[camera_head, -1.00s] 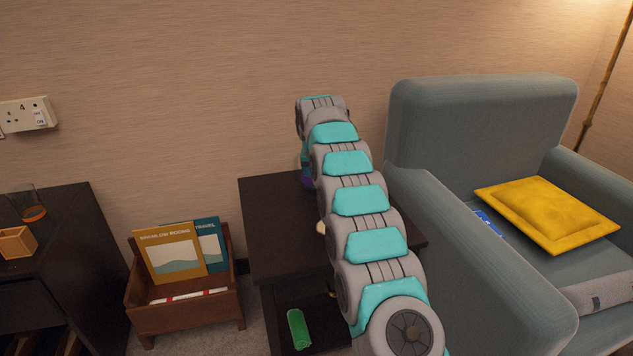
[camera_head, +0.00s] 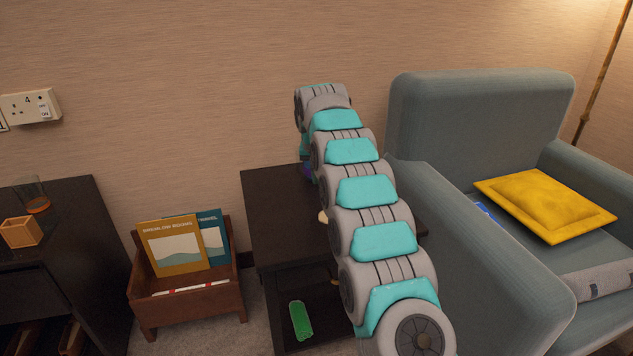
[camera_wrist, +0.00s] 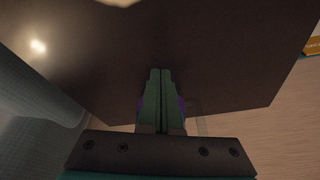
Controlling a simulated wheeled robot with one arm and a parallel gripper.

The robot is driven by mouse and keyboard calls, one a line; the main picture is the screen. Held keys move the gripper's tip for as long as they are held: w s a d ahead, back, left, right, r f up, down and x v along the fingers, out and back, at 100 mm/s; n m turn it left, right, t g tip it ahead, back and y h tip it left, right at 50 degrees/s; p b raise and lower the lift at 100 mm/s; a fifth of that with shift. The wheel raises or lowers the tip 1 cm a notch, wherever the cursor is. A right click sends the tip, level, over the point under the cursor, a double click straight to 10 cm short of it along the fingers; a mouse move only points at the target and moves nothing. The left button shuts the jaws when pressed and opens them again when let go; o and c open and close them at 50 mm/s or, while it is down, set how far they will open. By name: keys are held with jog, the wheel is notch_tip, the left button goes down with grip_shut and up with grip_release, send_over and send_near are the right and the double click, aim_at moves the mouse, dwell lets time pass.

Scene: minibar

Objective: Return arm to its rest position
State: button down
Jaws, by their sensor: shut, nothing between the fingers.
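My arm stretches forward over the dark side table (camera_head: 268,215) in the head view, from the lower right toward the wall. Its grey and teal links hide part of the tabletop. My gripper (camera_wrist: 161,72) shows in the wrist view with its two green fingers together and nothing between them. The dark tabletop (camera_wrist: 215,45) fills much of that view beyond the fingertips. The gap between fingertips and tabletop cannot be judged. In the head view the fingers are mostly hidden behind the arm.
A grey-blue armchair (camera_head: 480,125) with a yellow cushion (camera_head: 545,205) stands close on the right. A wooden magazine rack (camera_head: 190,308) and a dark cabinet (camera_head: 85,235) are on the left. A pale object (camera_head: 322,216) peeks out beside my arm.

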jog(key=v, duration=0.7)
jog(key=s+d+r+g, duration=0.1)
jog(key=s+d+r, duration=0.15)
jog(key=s, duration=0.35)
jog(key=s+d+r, duration=0.2)
jog(key=s+d, duration=0.2)
jog(key=s, duration=0.2)
jog(key=s+d+f+g, duration=0.1)
jog(key=s+f, duration=0.3)
jog(key=s, duration=1.1)
jog(key=s+d+f+g, duration=0.1)
jog(key=s+d+f, duration=0.3)
jog(key=s, duration=1.2)
jog(key=s+d+f+n+g, duration=0.1)
jog(key=s+d+f+g, duration=0.1)
jog(key=s, duration=1.3)
notch_tip(320, 180, down, 2)
jog(key=shift+s+d+f, duration=0.1)
jog(key=shift+s+d, duration=0.25)
jog(key=shift+d, duration=0.25)
jog(key=shift+a, duration=0.1)
